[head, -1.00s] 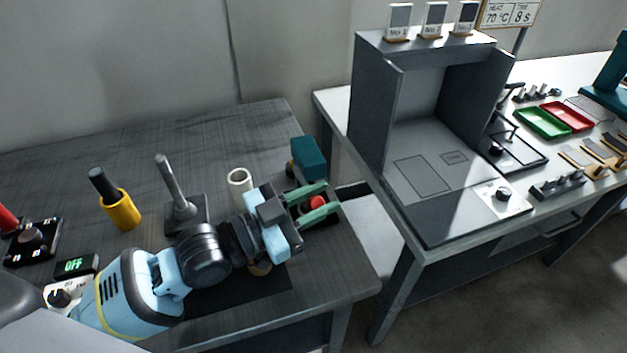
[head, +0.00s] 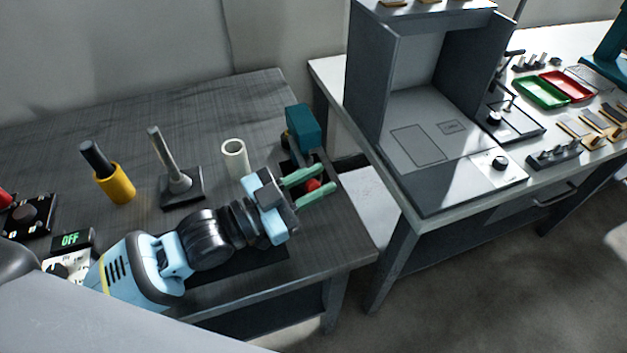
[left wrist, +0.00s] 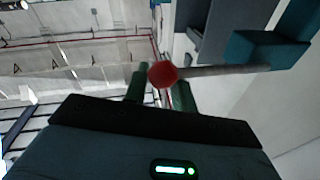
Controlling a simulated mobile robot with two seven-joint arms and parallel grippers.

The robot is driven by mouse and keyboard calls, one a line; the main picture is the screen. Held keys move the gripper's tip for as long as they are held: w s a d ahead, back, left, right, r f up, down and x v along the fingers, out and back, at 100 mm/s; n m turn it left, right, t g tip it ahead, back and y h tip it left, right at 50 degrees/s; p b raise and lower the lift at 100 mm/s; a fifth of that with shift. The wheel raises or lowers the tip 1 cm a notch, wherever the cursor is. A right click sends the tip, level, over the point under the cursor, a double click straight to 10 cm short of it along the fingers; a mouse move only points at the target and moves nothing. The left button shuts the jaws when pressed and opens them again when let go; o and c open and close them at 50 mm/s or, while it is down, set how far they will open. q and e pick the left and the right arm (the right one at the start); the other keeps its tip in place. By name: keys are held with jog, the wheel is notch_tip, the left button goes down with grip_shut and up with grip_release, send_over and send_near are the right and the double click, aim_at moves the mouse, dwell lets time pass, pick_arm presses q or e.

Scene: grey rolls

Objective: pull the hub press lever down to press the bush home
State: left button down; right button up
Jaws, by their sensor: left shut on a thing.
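The hub press shows as a teal head (head: 303,128) near the right end of the dark bench. Its lever ends in a red knob (head: 313,184). My left gripper (head: 323,180) is shut on this knob, with one green finger on each side. In the left wrist view the red knob (left wrist: 163,74) sits between the fingers, and a grey lever rod (left wrist: 225,71) runs from it to the teal press head (left wrist: 262,50). The gripper and arm hide the lower front of the press, and I cannot make out the bush. My right gripper is not in view.
A grey booth (head: 372,90) stands on the bench to the right, across a gap.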

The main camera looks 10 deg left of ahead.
pick_arm(q)
notch_tip(320, 180, down, 2)
jog(key=shift+s+f, duration=0.1)
jog(key=shift+f, duration=0.05)
jog(key=c, duration=1.2)
grip_release()
jog(key=shift+s, duration=0.1)
jog(key=shift+o, duration=0.2)
jog(key=shift+y, duration=0.3)
jog(key=r+v, duration=0.1)
jog(key=v, duration=0.6)
jog(key=shift+s+a+r+b, duration=0.2)
jog(key=shift+s+r+b, duration=0.05)
jog(key=shift+r+b, duration=0.15)
